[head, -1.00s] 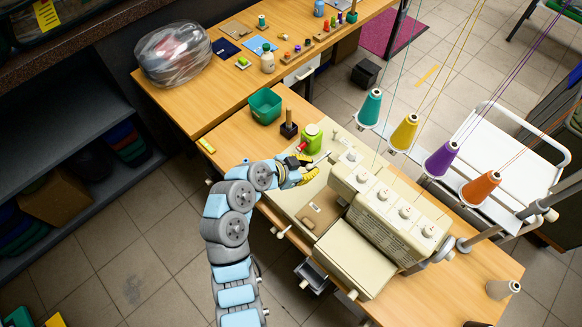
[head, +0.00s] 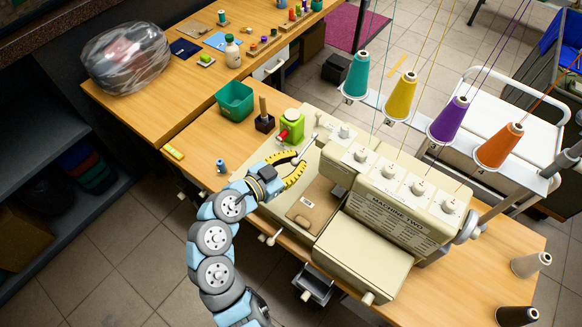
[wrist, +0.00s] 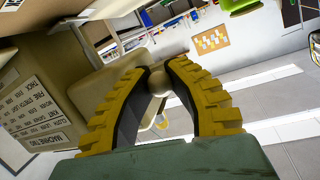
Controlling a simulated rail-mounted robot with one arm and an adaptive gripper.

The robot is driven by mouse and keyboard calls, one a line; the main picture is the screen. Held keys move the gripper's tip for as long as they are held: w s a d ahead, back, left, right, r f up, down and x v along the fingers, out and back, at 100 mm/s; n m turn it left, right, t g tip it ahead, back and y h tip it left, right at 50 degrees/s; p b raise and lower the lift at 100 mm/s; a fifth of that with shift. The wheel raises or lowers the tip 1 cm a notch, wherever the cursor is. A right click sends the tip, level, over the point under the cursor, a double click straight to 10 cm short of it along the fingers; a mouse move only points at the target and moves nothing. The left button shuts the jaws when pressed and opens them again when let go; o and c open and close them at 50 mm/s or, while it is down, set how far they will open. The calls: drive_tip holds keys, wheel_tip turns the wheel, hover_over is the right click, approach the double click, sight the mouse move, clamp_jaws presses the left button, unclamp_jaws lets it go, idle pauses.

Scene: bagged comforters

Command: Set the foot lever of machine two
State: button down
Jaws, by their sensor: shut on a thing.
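Machine two (head: 385,190) is a cream sewing machine with its name plate on the front, and it stands on the wooden table. It also shows at the left of the wrist view (wrist: 75,88). My gripper (head: 300,163), with yellow ribbed fingers, is at the machine's left end. A thin grey lever (head: 308,147) rises from between the fingertips. In the wrist view the jaws (wrist: 160,75) close around a beige rounded knob (wrist: 158,84), which I take to be the foot lever's end. The fingers hide part of the lever.
A green bottle-like item (head: 292,127), a dark block with a wooden peg (head: 264,122) and a green bin (head: 235,100) stand behind my gripper. Coloured thread cones (head: 447,120) stand behind the machine. A blue spool (head: 221,166) stands left of my gripper.

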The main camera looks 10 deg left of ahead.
drive_tip(key=shift+f+t+b, duration=0.45)
drive_tip(key=shift+t+b, duration=0.05)
drive_tip(key=shift+b, duration=0.75)
drive_tip(key=c, duration=0.9)
unclamp_jaws()
drive_tip(key=v, duration=1.2)
drive_tip(key=shift+w+a+f, duration=0.1)
drive_tip(key=shift+w+f, duration=0.05)
